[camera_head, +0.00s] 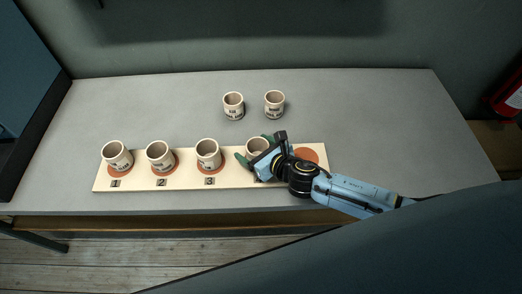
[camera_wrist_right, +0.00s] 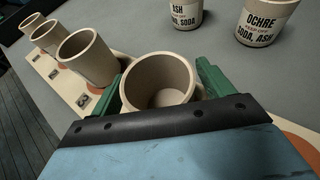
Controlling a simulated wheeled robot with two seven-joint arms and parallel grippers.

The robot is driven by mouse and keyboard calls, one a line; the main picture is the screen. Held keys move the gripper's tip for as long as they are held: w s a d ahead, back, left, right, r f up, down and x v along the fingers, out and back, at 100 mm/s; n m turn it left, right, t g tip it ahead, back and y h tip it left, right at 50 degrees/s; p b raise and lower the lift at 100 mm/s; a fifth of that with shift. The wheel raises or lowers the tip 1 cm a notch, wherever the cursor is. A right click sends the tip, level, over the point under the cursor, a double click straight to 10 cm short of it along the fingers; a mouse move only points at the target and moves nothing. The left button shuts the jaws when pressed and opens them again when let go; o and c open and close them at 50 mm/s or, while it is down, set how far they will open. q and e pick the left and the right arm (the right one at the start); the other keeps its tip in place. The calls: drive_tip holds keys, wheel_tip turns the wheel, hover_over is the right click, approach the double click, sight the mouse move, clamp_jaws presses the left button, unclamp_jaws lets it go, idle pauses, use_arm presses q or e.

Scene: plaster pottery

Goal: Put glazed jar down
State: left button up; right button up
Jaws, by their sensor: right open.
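A cream jar (camera_head: 257,145) stands at the fourth place on the long pale board (camera_head: 135,184), seemingly upright; the disc below it is hidden. My right gripper (camera_head: 256,150) is open, with one green finger on each side of this jar. In the right wrist view the jar (camera_wrist_right: 158,84) sits mouth-up between the two green fingers (camera_wrist_right: 165,90); I cannot tell whether they touch it. Three more jars stand on the board on orange discs: the first (camera_head: 117,156), the second (camera_head: 160,156) and the third (camera_head: 208,154). My left gripper is out of view.
Two labelled jars, one (camera_head: 233,106) and another (camera_head: 274,104), stand on the grey table (camera_head: 380,110) behind the board. An orange disc (camera_head: 307,155) at the board's right end is bare, close to my right wrist. The table's right and far left are clear.

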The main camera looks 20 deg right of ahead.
drive_tip(key=v, duration=1.2)
drive_tip(key=shift+r+p, duration=0.15)
drive_tip(key=shift+p, duration=0.25)
